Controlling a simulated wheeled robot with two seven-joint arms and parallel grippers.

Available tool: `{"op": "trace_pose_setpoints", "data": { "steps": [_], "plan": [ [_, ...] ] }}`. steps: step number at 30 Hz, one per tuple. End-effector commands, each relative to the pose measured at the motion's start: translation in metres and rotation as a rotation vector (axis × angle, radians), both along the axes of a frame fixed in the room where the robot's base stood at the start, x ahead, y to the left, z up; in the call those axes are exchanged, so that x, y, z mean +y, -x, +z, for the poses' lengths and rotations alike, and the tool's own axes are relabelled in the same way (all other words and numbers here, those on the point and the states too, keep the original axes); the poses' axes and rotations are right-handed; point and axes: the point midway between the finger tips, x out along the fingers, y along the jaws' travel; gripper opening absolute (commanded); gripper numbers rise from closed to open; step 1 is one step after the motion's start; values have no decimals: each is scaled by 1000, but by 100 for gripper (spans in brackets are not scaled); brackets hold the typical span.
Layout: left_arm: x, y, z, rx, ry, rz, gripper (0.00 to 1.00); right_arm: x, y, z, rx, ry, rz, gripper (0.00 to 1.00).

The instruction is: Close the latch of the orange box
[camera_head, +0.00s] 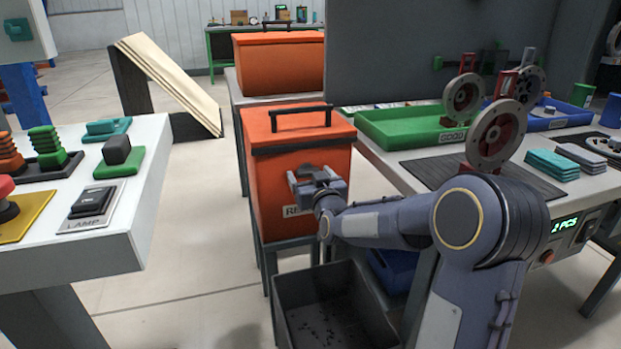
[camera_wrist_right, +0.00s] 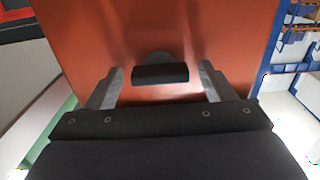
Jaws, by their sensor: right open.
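The orange box (camera_head: 262,175) stands on a stand in the middle of the head view, with a dark lid edge and a black handle (camera_head: 301,112) on top. Its lid looks down. My right gripper (camera_head: 305,178) is in front of the box's front face and partly hides it. In the right wrist view the box's orange face (camera_wrist_right: 210,30) fills the background. A dark latch piece (camera_wrist_right: 160,74) shows there between the two open fingers (camera_wrist_right: 160,82), and I see no finger touching it. My left gripper is not in view.
A grey bin (camera_head: 322,300) stands open below the box. A second orange box (camera_head: 278,65) stands behind. The right table holds a green tray (camera_head: 410,128), a blue tray (camera_head: 545,118) and wheel-like parts. The left table holds a lamp switch (camera_head: 92,203).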

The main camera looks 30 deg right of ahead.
Motion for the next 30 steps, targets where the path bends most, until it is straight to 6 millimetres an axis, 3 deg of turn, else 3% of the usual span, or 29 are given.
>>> {"op": "trace_pose_setpoints", "data": {
  "steps": [5,15,30],
  "plan": [
    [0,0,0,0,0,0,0,0,0,0,1,0,0,76],
    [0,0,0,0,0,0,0,0,0,0,1,0,0,33],
    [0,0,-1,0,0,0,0,0,0,0,32,128,0,32]
  ]
}}
